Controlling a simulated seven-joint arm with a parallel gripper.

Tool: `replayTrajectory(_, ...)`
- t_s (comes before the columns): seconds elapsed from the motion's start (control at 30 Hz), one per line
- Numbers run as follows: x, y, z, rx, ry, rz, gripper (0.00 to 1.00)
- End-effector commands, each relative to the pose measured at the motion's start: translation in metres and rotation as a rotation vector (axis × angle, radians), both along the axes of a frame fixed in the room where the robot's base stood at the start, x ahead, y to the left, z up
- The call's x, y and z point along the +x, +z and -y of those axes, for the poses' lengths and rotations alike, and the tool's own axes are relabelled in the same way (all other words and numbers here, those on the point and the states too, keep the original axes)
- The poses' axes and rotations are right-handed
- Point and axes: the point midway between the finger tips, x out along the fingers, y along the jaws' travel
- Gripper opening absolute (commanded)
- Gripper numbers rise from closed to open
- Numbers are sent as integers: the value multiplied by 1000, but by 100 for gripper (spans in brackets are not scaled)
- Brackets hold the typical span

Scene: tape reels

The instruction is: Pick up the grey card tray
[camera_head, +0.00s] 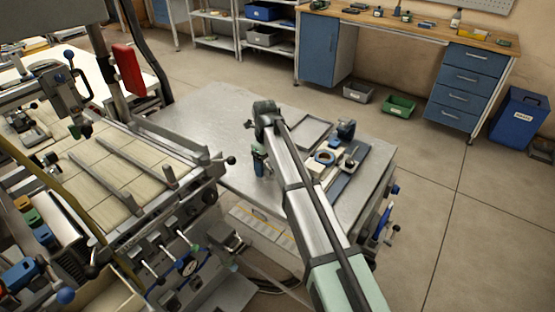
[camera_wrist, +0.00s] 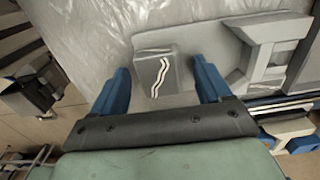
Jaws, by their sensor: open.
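A shallow grey rectangular tray (camera_head: 312,132) with a raised rim lies on the metal table, just right of my gripper in the head view; it looks like the card tray. My gripper (camera_head: 260,168) points down over the table, and my arm hides part of what is there. In the wrist view my gripper (camera_wrist: 161,72) is open, its two blue fingers apart. Between them shows a small grey block (camera_wrist: 155,72) with a white wavy mark. I cannot tell whether this block belongs to the tray. No contact with the fingers is visible.
A machine with rails (camera_head: 105,180) stands at left.

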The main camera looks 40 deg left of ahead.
Motion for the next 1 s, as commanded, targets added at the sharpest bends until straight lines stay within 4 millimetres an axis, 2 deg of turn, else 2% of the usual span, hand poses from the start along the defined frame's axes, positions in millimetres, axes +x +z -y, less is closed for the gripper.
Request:
replayTrajectory(0.13,0,1,0,0,0,0,75)
replayTrajectory(0.8,0,1,0,0,0,0,11)
replayTrajectory(1.0,0,1,0,0,0,0,10)
